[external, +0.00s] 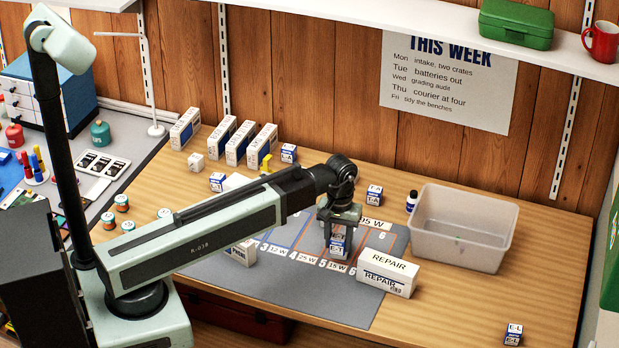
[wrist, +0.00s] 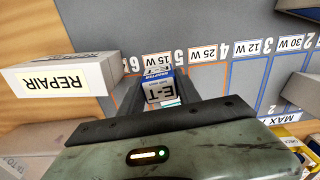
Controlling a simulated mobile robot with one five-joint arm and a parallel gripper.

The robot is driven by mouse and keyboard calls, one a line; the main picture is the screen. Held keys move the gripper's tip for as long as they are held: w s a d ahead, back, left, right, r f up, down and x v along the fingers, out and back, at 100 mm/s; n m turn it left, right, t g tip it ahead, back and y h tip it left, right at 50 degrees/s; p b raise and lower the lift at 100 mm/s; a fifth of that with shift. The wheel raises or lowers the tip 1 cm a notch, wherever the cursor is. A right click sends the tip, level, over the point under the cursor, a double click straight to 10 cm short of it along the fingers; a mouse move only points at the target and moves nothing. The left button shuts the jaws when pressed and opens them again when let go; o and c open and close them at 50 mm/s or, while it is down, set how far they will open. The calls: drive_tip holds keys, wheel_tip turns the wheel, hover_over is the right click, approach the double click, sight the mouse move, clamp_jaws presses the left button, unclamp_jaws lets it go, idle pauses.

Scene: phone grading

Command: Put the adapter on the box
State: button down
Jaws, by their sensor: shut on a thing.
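The adapter (wrist: 162,90) is a small white and blue carton marked E-T. My gripper (external: 339,226) is shut on it over the grey mat, near the 15 W slots; its lower part (external: 337,247) shows below the fingers in the external view. I cannot tell whether it touches the mat. A long white box marked REPAIR (external: 387,272) lies on the mat's right front edge, to the right of my gripper. In the wrist view the REPAIR box (wrist: 65,80) is at the left, apart from the adapter. Which box the task means is not shown.
A clear empty bin (external: 462,228) stands right of the mat (external: 330,305). Small cartons stand at the back (external: 375,195) and front right (external: 513,334). A dark bottle (external: 411,201) is beside the bin. Tall cartons (external: 225,137) line the wall. The front right tabletop is mostly clear.

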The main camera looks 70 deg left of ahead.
drive_tip(key=shift+m, duration=1.2)
drive_tip(key=s+a+r+n+p, duration=0.1)
drive_tip(key=s+a+r+p, duration=0.45)
drive_tip(key=a, duration=0.45)
drive_tip(key=s+a+r+p, duration=0.5)
drive_tip(key=s+a, duration=0.1)
drive_tip(key=a, duration=0.4)
drive_tip(key=s+a+r+n+p, duration=0.1)
drive_tip(key=s+a+r+p, duration=0.4)
drive_tip(key=a, duration=0.5)
wheel_tip(320, 180, down, 9)
drive_tip(key=b, duration=0.8)
drive_tip(key=shift+s+r+b, duration=0.15)
drive_tip(key=shift+b, duration=0.15)
drive_tip(key=shift+d+r, duration=0.1)
drive_tip(key=shift+r, duration=0.15)
drive_tip(key=shift+f, duration=0.15)
drive_tip(key=c, duration=0.9)
unclamp_jaws()
drive_tip(key=shift+o, duration=0.2)
